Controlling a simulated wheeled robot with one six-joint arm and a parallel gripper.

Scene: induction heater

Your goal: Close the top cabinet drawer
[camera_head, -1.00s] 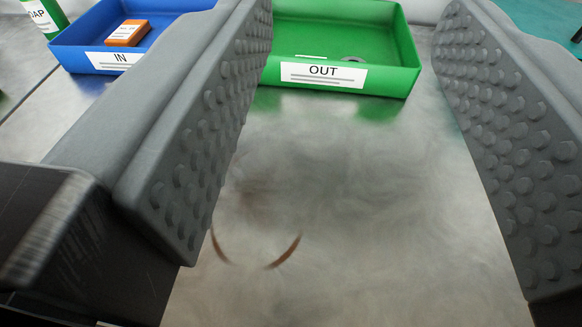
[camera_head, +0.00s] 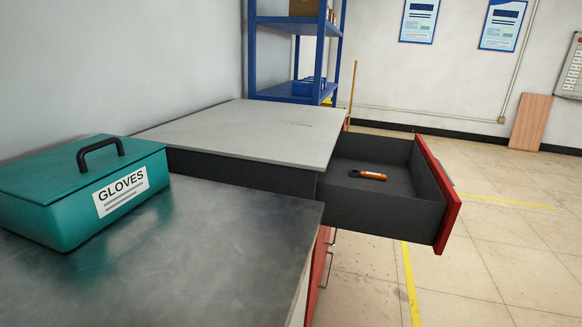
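The top cabinet drawer (camera_head: 443,192) is pulled well out to the right, with a red front and dark grey inside walls. An orange and black tool (camera_head: 368,175) lies on its floor. The cabinet (camera_head: 260,130) has a light grey top and dark side, and stands beyond the metal worktop. A lower red front with handles shows partly below the open drawer, mostly hidden by the worktop's edge. My gripper is not in view.
A teal GLOVES box (camera_head: 85,195) with a black handle stands on the metal worktop (camera_head: 210,260) at left. A blue shelf rack (camera_head: 292,60) stands behind the cabinet. The tiled floor (camera_head: 500,260) right of the drawer is clear, with yellow lines.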

